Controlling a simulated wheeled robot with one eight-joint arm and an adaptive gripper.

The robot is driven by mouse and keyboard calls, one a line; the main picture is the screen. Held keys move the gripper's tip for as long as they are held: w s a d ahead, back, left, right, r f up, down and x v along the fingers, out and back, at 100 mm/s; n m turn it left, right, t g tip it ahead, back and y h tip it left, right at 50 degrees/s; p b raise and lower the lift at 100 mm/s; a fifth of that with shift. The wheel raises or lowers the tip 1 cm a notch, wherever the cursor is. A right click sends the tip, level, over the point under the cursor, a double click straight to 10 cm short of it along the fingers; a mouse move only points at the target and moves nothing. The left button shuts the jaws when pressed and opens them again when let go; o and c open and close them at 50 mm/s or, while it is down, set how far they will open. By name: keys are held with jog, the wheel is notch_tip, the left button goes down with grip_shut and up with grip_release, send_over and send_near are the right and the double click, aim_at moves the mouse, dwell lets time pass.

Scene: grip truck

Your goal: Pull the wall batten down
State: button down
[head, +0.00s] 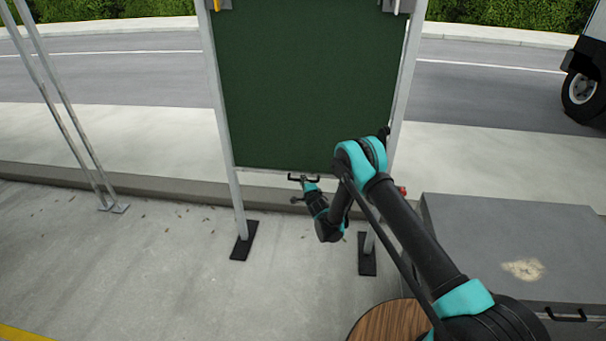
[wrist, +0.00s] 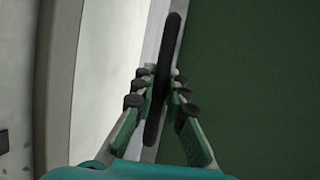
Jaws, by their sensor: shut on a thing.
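The wall batten (head: 262,170) is a pale bar along the bottom edge of a dark green sheet (head: 305,85) hung between two grey posts. It also shows in the wrist view as a pale strip (wrist: 154,45) beside the green sheet. A black handle (wrist: 171,42) is on the batten; in the head view it is small, at mid-span (head: 303,178). My gripper (head: 307,187) is at the handle. In the wrist view its fingers (wrist: 160,82) are on both sides of the handle, shut on it. My arm hides the batten's right part in the head view.
The left post (head: 228,130) and the right post stand on black feet (head: 244,241). A grey box (head: 510,235) with a black handle is at the right. A round wooden top (head: 392,322) is in front. Thin poles (head: 70,110) stand at the left. The concrete between is clear.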

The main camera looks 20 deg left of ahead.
jog(key=shift+d+f, duration=0.1)
jog(key=shift+f, duration=0.8)
jog(key=c, duration=1.6)
grip_release()
jog(key=shift+o, duration=0.3)
jog(key=shift+r, duration=0.1)
notch_tip(320, 180, up, 10)
jog(key=shift+f, duration=0.1)
jog(key=shift+s, duration=0.1)
